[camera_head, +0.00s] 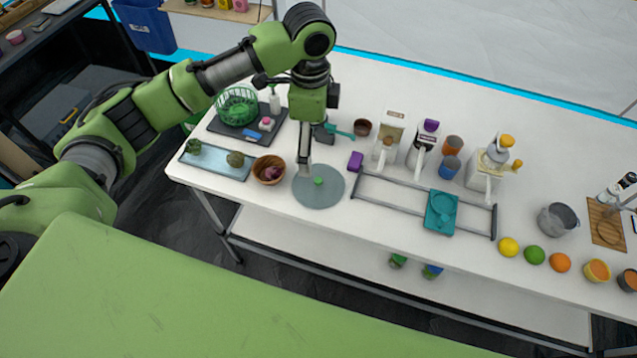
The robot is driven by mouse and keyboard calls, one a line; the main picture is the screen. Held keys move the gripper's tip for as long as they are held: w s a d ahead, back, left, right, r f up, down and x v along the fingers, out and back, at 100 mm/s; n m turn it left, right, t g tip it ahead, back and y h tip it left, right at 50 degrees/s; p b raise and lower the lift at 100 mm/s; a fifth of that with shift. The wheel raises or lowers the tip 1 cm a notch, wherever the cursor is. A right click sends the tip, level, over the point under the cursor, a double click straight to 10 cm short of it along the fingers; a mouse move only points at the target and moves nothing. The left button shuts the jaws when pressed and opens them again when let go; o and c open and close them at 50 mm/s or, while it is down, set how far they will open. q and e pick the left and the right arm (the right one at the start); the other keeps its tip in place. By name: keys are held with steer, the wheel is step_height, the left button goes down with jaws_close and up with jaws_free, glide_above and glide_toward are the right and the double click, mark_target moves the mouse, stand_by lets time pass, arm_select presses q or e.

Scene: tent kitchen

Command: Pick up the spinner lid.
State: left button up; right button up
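The spinner lid (332,196) is a round, grey, see-through disc with a small green knob at its middle. It lies flat on the white table, near the front edge. My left gripper (305,172) points down over the far left part of the lid, with its tips close to the green knob. I cannot tell whether the fingers touch the knob or how far apart they are. A green spinner basket (237,104) stands on a dark mat at the far left of the table. My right gripper is out of view.
A wooden bowl (260,169) with a purple onion stands just left of the lid. A grey rail frame (400,182) with a teal tray (441,212) lies to the right. Dispensers (388,138) and cups stand behind it. Several fruits line the front right edge.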

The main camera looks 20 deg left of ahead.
arm_select(q)
glide_above(314, 179)
steer(key=s, duration=0.1)
step_height(314, 179, down, 8)
steer(key=shift+s+f+p, duration=0.1)
steer(key=shift+p, duration=0.25)
steer(key=f, duration=0.3)
steer(key=f+p, duration=0.1)
steer(key=shift+s+d+f, duration=0.1)
steer(key=shift+d+f, duration=0.2)
steer(key=shift+f, duration=0.4)
steer(key=shift+c, duration=0.4)
